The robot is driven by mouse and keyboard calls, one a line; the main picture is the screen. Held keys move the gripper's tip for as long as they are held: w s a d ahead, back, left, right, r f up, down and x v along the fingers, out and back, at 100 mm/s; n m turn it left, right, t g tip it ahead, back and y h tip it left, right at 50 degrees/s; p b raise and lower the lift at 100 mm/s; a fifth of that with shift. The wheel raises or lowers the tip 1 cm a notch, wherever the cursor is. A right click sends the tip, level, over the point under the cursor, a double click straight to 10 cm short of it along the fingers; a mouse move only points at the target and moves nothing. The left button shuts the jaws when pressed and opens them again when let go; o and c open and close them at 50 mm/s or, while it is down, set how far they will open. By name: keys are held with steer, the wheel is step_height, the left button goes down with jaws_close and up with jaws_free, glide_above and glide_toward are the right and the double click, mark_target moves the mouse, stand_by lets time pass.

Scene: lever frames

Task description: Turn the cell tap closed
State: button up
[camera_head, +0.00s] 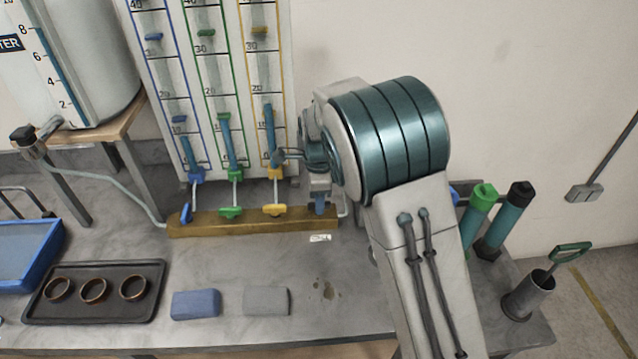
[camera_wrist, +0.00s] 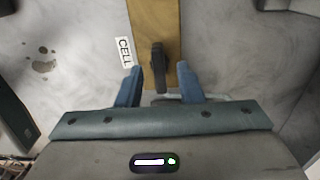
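The cell tap's dark lever (camera_wrist: 158,62) shows in the wrist view over the end of the brass-coloured manifold block (camera_wrist: 152,20), lying roughly along the block. A white "CELL" label (camera_wrist: 124,52) lies beside it; the label also shows in the head view (camera_head: 320,238). My gripper (camera_wrist: 159,82) is open, with one blue finger on each side of the lever's near end. Gaps show on both sides, so neither finger visibly touches it. In the head view my gripper (camera_head: 319,202) is at the block's right end, and my wrist hides most of the cell tap.
Blue (camera_head: 186,213), green (camera_head: 230,212) and yellow (camera_head: 274,209) tap handles stand along the block, left of my gripper. A gauge panel (camera_head: 185,75) rises close behind. Green-capped (camera_head: 479,210) and black-capped (camera_head: 506,220) cylinders stand right of my arm.

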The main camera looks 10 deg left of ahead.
step_height(320, 180, up, 13)
steer(key=b, duration=0.1)
steer(key=shift+r, duration=0.2)
steer(key=shift+d, duration=0.1)
stand_by(0.4)
